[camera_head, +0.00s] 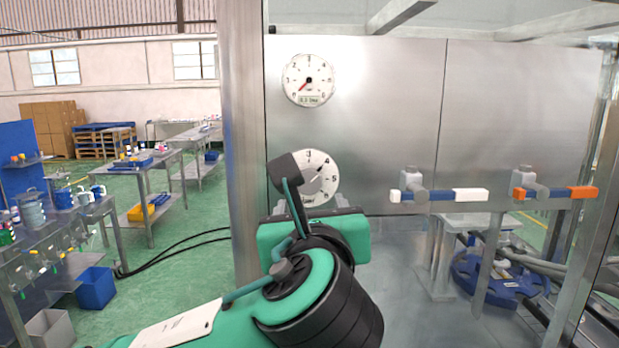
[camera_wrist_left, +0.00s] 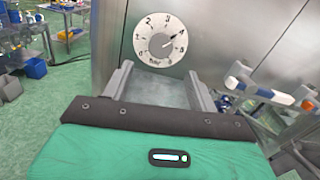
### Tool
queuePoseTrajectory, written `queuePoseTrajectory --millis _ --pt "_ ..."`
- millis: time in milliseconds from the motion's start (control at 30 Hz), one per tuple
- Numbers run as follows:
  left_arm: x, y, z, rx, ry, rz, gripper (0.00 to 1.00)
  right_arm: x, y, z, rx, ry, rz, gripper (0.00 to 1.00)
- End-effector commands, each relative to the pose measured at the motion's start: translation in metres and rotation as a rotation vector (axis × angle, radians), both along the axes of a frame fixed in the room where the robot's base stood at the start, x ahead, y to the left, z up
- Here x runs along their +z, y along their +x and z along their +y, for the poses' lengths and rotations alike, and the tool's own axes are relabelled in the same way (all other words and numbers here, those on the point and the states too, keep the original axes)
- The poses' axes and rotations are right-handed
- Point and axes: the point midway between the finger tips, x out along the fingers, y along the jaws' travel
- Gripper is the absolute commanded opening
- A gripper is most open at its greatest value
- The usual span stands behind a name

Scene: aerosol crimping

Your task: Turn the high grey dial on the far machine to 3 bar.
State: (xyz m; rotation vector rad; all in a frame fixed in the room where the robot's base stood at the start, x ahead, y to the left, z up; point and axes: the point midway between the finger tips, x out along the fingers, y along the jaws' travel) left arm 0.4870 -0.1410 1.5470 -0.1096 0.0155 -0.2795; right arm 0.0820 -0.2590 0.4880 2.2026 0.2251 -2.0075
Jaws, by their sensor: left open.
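The high dial (camera_head: 325,177) is a round white scale with a grey knob on the far machine's steel panel. My wrist partly covers it in the head view. In the left wrist view the dial (camera_wrist_left: 152,52) shows whole, and the knob's pointer (camera_wrist_left: 170,40) points up and right, near the 4. Above it a round gauge (camera_head: 308,75) has a red needle pointing down and left, near the low end. My left gripper (camera_head: 310,207) is open and empty. Its two fingers (camera_wrist_left: 158,76) appear below the dial, apart from the knob. My right gripper is not in view.
Right of the dial, a blue-white lever (camera_head: 440,195) and a blue-orange lever (camera_head: 555,193) stick out from the panel. A steel post (camera_head: 242,130) stands close at the left. A blue round fixture (camera_head: 490,283) sits low at the right. Workbenches (camera_head: 150,170) stand far left.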

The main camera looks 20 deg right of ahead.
Motion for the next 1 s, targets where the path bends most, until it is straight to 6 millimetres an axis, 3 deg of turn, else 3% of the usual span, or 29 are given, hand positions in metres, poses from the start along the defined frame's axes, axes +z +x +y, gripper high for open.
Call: queuePoseTrajectory --millis 33,200,400,800,833,1000 --pt "0.005 0.012 -0.002 0.005 0.001 0.004 0.59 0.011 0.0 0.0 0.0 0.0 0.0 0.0" --pt "0.004 0.045 -0.012 0.004 0.0 0.004 0.59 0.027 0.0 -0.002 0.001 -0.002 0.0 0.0" --pt "0.002 0.069 -0.02 0.002 0.001 0.002 0.59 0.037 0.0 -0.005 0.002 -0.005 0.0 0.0" --pt "-0.001 0.078 -0.022 0.0 -0.001 0.001 0.59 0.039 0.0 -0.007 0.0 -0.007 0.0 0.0" --pt "0.0 0.078 -0.022 0.0 -0.001 0.001 0.57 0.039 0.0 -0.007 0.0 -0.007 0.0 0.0" --pt "0.0 0.078 -0.022 0.0 -0.001 0.001 0.24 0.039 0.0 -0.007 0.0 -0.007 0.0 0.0"
